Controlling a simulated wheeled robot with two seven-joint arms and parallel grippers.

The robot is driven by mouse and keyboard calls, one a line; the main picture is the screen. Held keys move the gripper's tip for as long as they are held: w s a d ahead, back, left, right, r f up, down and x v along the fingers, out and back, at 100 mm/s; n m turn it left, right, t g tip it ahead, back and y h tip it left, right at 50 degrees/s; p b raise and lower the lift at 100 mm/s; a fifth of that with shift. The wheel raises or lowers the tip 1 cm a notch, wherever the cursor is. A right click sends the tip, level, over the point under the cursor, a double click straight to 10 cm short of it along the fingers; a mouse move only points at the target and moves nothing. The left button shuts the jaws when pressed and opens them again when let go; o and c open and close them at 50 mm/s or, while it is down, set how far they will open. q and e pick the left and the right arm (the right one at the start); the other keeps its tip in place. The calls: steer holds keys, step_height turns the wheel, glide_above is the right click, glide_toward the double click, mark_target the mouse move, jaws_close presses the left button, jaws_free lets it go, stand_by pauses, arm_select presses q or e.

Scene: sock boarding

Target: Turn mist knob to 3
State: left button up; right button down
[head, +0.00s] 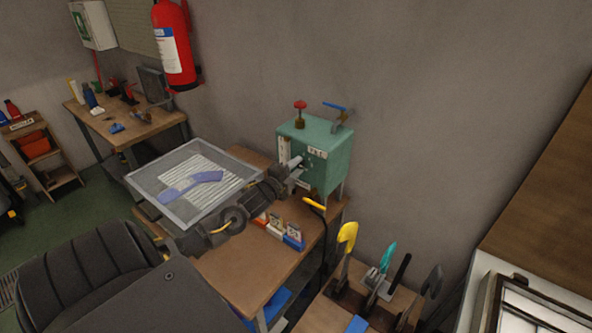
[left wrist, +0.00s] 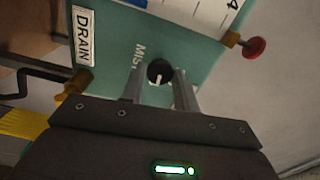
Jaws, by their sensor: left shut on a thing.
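The teal machine box (head: 330,170) stands at the back of the wooden bench, with a red-topped valve and a blue lever on top. In the left wrist view, the round black mist knob (left wrist: 159,71) sits on its teal front panel (left wrist: 185,45) beside the "MIST" lettering. A pale mark shows on the knob; the number it points at cannot be read. My left gripper (head: 293,169) reaches the box's front. In the left wrist view its two fingers (left wrist: 160,84) stand on either side of the knob, shut on it. The right gripper is not in view.
A clear-walled tray (head: 150,207) with a blue sock-like piece lies left of the box. Small coloured boxes (head: 292,238) stand below my left arm. A yellow handle (head: 315,204) juts out under the box. A rack with upright coloured shapes (head: 347,238) stands front right.

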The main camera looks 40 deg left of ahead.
arm_select(q)
steer(key=shift+m, duration=0.7)
steer(key=o, duration=0.9)
steer(key=shift+o, duration=0.2)
steer(key=s+d+b, duration=0.1)
steer(key=s+b, duration=0.2)
steer(key=s, duration=0.7)
steer(key=shift+s, duration=0.4)
